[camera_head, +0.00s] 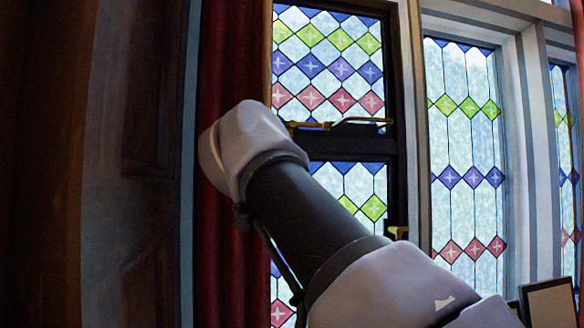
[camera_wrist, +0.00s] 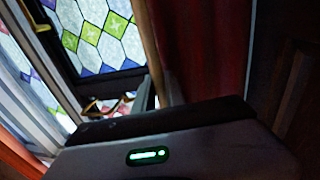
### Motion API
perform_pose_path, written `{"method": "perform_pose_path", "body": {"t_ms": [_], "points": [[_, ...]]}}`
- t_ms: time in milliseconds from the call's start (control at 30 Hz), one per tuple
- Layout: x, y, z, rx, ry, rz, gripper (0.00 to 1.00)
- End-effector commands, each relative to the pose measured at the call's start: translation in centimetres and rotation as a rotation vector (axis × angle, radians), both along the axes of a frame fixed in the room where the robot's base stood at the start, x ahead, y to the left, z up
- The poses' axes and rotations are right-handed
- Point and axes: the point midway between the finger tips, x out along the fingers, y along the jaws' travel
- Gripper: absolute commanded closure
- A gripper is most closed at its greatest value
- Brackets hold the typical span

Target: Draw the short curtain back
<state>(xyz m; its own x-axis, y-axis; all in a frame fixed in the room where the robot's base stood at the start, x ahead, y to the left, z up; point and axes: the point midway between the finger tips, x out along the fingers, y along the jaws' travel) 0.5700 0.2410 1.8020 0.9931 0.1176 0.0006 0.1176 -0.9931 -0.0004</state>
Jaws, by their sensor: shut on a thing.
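The red curtain (camera_head: 230,60) hangs in folds at the left edge of the stained-glass window in the head view. In the wrist view the curtain (camera_wrist: 208,50) rises just beyond my gripper (camera_wrist: 165,122). My arm reaches up across the window to the curtain, and its pale wrist covers part of the cloth. My gripper is shut on the curtain. The fingertips and the exact place of the hold are hidden behind the gripper body.
Stained-glass panes (camera_head: 330,60) in a dark frame stand right of the curtain, with a brass window stay (camera_head: 345,122) across them. Dark wood panelling (camera_head: 130,150) lies to the left. A framed board (camera_head: 548,303) stands at lower right.

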Motion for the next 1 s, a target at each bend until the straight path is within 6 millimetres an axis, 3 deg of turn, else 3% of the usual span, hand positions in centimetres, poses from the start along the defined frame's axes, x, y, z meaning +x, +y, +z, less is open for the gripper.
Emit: {"method": "perform_pose_path", "body": {"t_ms": [67, 100, 200, 533, 800, 1000], "points": [[0.0, 0.0, -0.1, 0.000, 0.002, 0.000, 1.00], [0.0, 0.0, -0.1, 0.000, 0.001, 0.000, 0.83], [0.0, 0.0, -0.1, 0.000, 0.001, 0.000, 0.63], [-0.3, -0.1, 0.0, 0.000, -0.001, 0.001, 0.63], [-5.8, -0.6, -0.3, 0.001, -0.001, 0.003, 0.63], [-7.5, -0.9, -0.1, 0.000, 0.000, 0.001, 0.63]]}}
